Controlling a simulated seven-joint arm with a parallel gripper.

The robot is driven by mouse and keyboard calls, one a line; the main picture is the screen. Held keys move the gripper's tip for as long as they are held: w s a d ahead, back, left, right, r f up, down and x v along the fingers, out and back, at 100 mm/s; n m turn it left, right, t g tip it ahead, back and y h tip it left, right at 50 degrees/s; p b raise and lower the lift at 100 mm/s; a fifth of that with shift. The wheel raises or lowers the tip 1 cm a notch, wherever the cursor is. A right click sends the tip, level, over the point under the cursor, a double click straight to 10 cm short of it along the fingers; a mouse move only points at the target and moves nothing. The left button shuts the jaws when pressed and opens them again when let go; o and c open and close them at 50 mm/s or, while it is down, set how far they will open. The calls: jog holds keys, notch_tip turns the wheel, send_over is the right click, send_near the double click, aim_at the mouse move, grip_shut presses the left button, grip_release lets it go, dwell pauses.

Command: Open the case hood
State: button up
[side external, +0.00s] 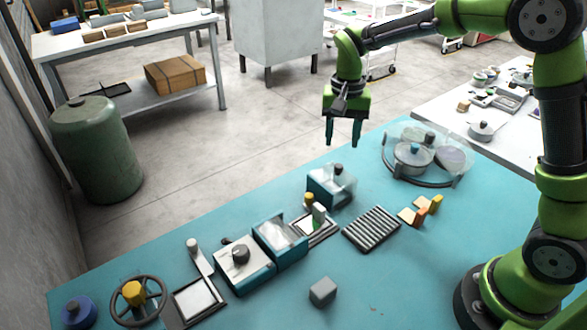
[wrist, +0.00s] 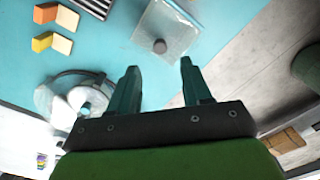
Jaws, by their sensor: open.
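A small teal case (side external: 322,190) stands at the far edge of the teal table in the side external view. A clear hood (side external: 346,182) with a dark round knob (side external: 338,169) sits over it and looks closed. In the wrist view the clear hood (wrist: 172,24) and its knob (wrist: 159,46) show beyond my fingertips. My gripper (side external: 343,143) points down, above the case and a little behind it, touching nothing. In the wrist view my gripper (wrist: 159,65) has its fingers apart with nothing between them.
A round clear-lidded holder (side external: 425,158) stands to the right of the case. A ribbed rack (side external: 371,229) and orange and yellow blocks (side external: 420,210) lie nearer. A teal box (side external: 280,240) and a knobbed unit (side external: 243,262) stand to the left. A grey cube (side external: 322,291) sits in front.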

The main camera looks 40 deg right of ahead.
aim_at(339, 165)
notch_tip(339, 165, down, 8)
jog(key=shift+r, duration=0.1)
jog(key=shift+c, duration=0.3)
grip_shut()
